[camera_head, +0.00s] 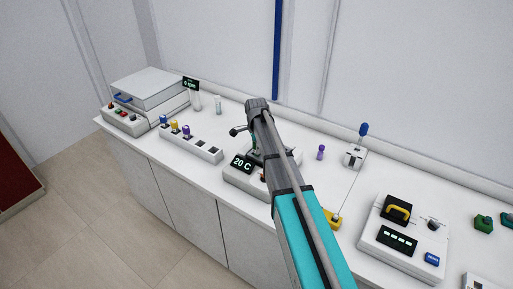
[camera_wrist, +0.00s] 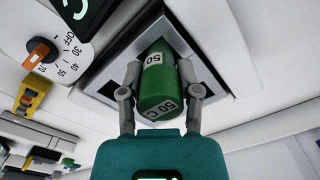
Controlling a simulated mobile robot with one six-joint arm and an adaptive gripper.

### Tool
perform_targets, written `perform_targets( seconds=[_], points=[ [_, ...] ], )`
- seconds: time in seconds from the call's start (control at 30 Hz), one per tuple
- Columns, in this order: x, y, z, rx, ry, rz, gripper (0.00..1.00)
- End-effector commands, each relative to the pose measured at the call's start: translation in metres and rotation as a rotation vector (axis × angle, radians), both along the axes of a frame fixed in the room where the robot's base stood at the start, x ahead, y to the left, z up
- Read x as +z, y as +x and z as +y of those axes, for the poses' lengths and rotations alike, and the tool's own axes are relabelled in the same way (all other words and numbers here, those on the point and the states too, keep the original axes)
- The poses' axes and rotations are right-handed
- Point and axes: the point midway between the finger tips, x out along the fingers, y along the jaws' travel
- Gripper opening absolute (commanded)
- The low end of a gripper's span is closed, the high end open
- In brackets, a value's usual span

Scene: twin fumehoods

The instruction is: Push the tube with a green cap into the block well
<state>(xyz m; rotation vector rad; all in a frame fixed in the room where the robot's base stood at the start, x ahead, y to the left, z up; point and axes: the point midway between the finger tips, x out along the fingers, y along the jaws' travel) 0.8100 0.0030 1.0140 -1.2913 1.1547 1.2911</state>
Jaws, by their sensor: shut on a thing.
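A green-capped tube (camera_wrist: 155,90) with white "50" labels sits between the fingers of my gripper (camera_wrist: 159,68) in the wrist view. The gripper is shut on it. Behind it is the dark square opening of the block well (camera_wrist: 112,86) with a grey frame. The tube overlaps this opening, but how deep it sits cannot be told. The heater block (camera_head: 234,179) shows "20 C" in the head view. My arm hides much of it, and a sliver of green shows at the gripper. The block's orange dial (camera_wrist: 37,55) shows in the wrist view.
A white rack (camera_head: 205,150) with several capped tubes stands left of the block. A purple-capped vial (camera_head: 320,152) and a blue-knobbed switch box (camera_head: 355,158) stand to the right. Farther right is a device with a yellow handle (camera_head: 397,211). The back wall is close behind.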

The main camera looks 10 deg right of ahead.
Motion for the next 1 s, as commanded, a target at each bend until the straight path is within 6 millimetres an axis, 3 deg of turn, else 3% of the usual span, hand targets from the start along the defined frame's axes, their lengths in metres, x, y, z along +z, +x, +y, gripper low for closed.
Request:
perform_targets(
  seconds=[0.37, 0.4, 0.6, 1.0],
  points=[
    [-0.0074, 0.0, -0.0001, 0.0, 0.0, 0.0, 0.0],
    [-0.0063, 0.0, -0.0001, 0.0, 0.0, 0.0, 0.51],
    [-0.0061, 0.0, -0.0001, 0.0, 0.0, 0.0, 0.84],
    [-0.0057, 0.0, -0.0003, 0.0, 0.0, 0.0, 0.84]
  ],
)
